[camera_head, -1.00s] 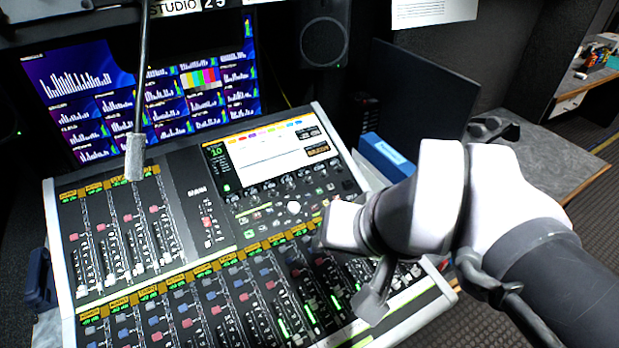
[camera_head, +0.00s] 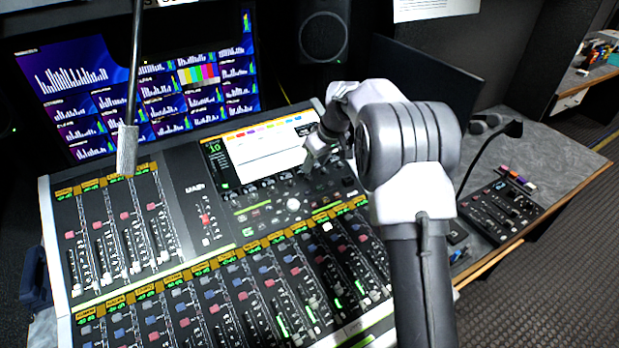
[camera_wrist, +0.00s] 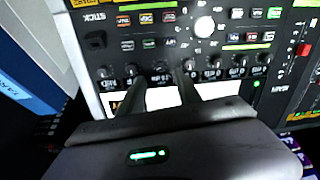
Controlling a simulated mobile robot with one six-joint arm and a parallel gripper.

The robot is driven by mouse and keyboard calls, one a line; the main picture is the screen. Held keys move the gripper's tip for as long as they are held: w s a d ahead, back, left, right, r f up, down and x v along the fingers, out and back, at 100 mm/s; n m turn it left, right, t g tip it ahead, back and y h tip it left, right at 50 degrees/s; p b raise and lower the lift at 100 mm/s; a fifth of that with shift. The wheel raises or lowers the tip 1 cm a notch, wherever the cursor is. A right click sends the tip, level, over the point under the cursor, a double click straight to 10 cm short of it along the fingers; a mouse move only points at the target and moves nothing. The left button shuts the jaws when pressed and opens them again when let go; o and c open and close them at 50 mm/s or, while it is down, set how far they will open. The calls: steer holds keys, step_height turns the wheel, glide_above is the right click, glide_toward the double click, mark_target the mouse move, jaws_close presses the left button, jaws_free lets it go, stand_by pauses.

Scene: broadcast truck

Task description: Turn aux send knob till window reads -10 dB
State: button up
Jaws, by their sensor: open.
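A row of small dark knobs runs along the edge of the console's screen (camera_head: 262,155). In the wrist view one knob (camera_wrist: 160,73) of that row lies between my fingertips. I cannot read which knob is the aux send. My gripper (camera_wrist: 161,80) is open, one finger to each side of that knob; contact cannot be told. In the head view my gripper (camera_head: 306,170) is over the right end of the screen and hides part of the knob row. A small dark window (camera_head: 213,147) left of the screen shows green digits like 10; sign and unit are too small to read.
The mixing console (camera_head: 190,245) has many faders and buttons below the knobs. A gooseneck microphone (camera_head: 127,150) hangs over its left part. A monitor wall (camera_head: 140,90) stands behind. A black control panel (camera_head: 500,210) lies on the right desk, and a blue box (camera_wrist: 25,75) shows beside the console.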

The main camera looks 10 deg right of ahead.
mark_target(309, 176)
steer(key=b+x, duration=0.1)
steer(key=x, duration=0.5)
steer(key=shift+w+a+f, duration=0.1)
steer(key=shift+w+f, duration=0.05)
steer(key=shift+f, duration=0.1)
jaws_close()
